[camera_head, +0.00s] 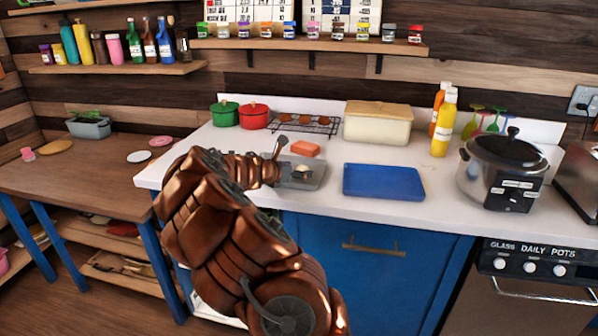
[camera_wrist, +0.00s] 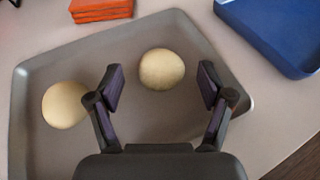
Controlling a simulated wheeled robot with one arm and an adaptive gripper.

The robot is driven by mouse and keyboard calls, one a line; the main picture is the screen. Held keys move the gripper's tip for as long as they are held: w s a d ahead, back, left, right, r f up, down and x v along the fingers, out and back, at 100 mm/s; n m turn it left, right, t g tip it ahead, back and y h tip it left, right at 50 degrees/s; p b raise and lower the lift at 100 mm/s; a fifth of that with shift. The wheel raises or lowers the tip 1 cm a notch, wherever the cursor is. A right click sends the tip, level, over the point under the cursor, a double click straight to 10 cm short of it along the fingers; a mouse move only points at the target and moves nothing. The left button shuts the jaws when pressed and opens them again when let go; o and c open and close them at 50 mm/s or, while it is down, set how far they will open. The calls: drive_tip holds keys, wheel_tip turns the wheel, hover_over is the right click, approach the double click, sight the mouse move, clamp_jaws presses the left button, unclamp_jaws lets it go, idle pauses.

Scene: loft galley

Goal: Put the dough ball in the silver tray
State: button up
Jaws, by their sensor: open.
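The silver tray (camera_wrist: 125,45) is a shallow grey tray on the white counter; it also shows in the head view (camera_head: 315,184), partly behind my arm. One pale dough ball (camera_wrist: 162,69) rests in the tray toward its far side. A second dough ball (camera_wrist: 65,105) lies in the tray at the left. A pale ball (camera_head: 301,171) shows in the head view; I cannot tell which one. My gripper (camera_wrist: 160,86) is open above the tray, its fingertips apart on either side of the first ball's near edge. It holds nothing; my arm mostly hides it in the head view.
An orange block (camera_head: 305,148) lies just behind the tray. A blue tray (camera_head: 383,181) lies to its right. Behind stand a wire rack (camera_head: 302,124), a cream bin (camera_head: 377,124) and red and green pots (camera_head: 254,116). A slow cooker (camera_head: 503,168) stands at the right.

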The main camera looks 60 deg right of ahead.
drive_tip(key=v, duration=1)
drive_tip(key=shift+a+r+b, duration=0.1)
drive_tip(key=shift+a+b, duration=0.2)
drive_tip(key=shift+a+r, duration=0.1)
drive_tip(key=shift+s+a+r+m, duration=0.15)
drive_tip(key=shift+s+a+m, duration=0.1)
drive_tip(key=shift+s+m, duration=0.05)
drive_tip(key=s+a+f+m+y, duration=0.2)
drive_tip(key=s+a+m+y, duration=0.2)
drive_tip(key=s+a, duration=0.4)
drive_tip(key=s+a+f+m+y, duration=0.2)
drive_tip(key=s+a+m+y, duration=0.3)
drive_tip(key=a, duration=1.7)
drive_tip(key=s+a+f+m+y, duration=0.3)
drive_tip(key=s+a+m, duration=0.4)
drive_tip(key=s+a, duration=0.6)
drive_tip(key=shift+a+g+y, duration=0.3)
drive_tip(key=shift+a+y, duration=0.5)
drive_tip(key=shift+a, duration=0.1)
